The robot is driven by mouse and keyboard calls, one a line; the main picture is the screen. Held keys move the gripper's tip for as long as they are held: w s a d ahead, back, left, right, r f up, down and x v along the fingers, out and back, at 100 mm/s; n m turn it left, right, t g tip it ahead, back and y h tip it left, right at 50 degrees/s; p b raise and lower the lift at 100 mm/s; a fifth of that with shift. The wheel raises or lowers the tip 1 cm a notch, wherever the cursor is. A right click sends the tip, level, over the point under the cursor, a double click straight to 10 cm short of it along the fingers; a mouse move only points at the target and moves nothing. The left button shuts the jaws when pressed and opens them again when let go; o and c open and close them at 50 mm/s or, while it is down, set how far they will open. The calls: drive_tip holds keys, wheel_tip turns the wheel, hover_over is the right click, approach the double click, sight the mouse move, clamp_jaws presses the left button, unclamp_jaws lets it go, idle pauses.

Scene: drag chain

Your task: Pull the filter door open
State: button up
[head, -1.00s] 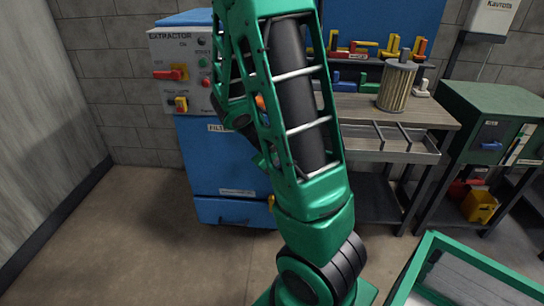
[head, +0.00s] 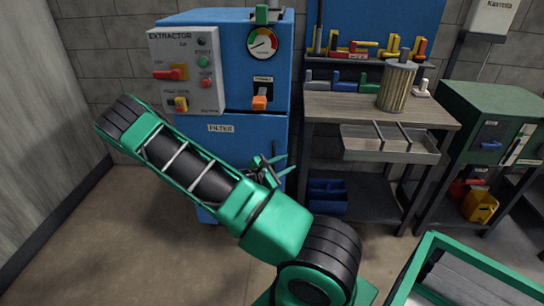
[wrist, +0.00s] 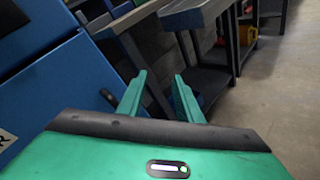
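The filter door (head: 215,150) is the blue lower front of the extractor cabinet, labelled FILTER, and it looks closed in the head view. My arm hides much of it. In the wrist view the blue door (wrist: 65,85) fills the left side, with part of its label at the edge. A small dark part (wrist: 108,96) shows near its right side; I cannot tell if it is the handle. My gripper (head: 286,168) is in front of the door's right edge. In the wrist view its fingers (wrist: 158,92) are apart, with nothing between them.
Above the door are an orange lever (head: 259,102), a gauge (head: 262,43) and a grey switch panel (head: 187,72). A workbench (head: 330,106) with an open drawer (head: 390,145) and a filter cartridge (head: 397,86) stands close on the right. Floor is clear at left.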

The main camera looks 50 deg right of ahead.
sight(273, 155)
drive_tip(key=w+a+f+n+t, duration=0.2)
drive_tip(key=w+f+n+t, duration=0.5)
drive_tip(key=n, duration=0.5)
drive_tip(key=shift+t, duration=0.6)
drive_tip(key=x, duration=0.3)
drive_tip(key=r+x, duration=0.1)
drive_tip(key=x, duration=0.3)
drive_tip(key=w+x, duration=0.1)
drive_tip(key=x, duration=0.3)
drive_tip(key=shift+a+r, duration=0.15)
clamp_jaws()
